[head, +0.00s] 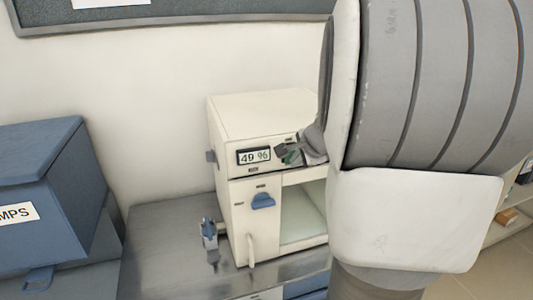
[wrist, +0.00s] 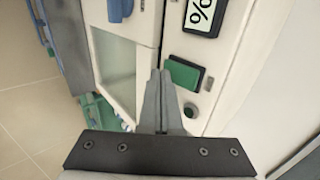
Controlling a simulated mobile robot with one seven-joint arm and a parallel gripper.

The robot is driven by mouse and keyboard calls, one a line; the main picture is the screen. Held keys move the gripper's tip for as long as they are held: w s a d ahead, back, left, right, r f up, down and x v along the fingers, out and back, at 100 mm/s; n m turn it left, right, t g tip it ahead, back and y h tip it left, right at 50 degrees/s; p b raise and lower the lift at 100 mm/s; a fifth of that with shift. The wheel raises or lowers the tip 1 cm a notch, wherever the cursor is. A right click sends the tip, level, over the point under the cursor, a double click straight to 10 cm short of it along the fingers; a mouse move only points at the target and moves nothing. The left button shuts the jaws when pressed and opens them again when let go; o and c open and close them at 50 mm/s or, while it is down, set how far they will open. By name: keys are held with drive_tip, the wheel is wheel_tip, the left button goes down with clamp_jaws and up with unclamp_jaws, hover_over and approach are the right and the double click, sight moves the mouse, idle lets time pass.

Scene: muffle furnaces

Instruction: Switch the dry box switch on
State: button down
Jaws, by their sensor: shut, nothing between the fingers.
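The dry box (head: 240,125) is a cream cabinet with a display reading "49 %" on its upper front. In the wrist view, its front panel (wrist: 225,85) carries a green rocker switch (wrist: 184,74) in a dark frame beside the display. My gripper (wrist: 160,72) is shut and empty, its fingertips right beside the switch's edge; I cannot tell if they touch it. In the head view, my gripper (head: 288,152) is in front of the panel right of the display and partly hides the green switch. The rocker's tilt is unclear.
A blue knob (head: 263,201) is below the display, beside a glass window (head: 304,212). A small dark green round part (wrist: 190,110) is near the switch. The box stands on a grey bench (head: 165,240) with a small blue item (head: 209,232). A blue bin (head: 40,190) is at left.

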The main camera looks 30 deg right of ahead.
drive_tip(key=shift+w, duration=0.3)
drive_tip(key=shift+f+b, duration=0.15)
drive_tip(key=shift+b, duration=0.15)
drive_tip(key=shift+w+d+b, duration=0.1)
drive_tip(key=shift+w+b, duration=0.05)
drive_tip(key=shift+b, duration=0.7)
drive_tip(key=shift+r+p, duration=0.7)
drive_tip(key=shift+r, duration=0.2)
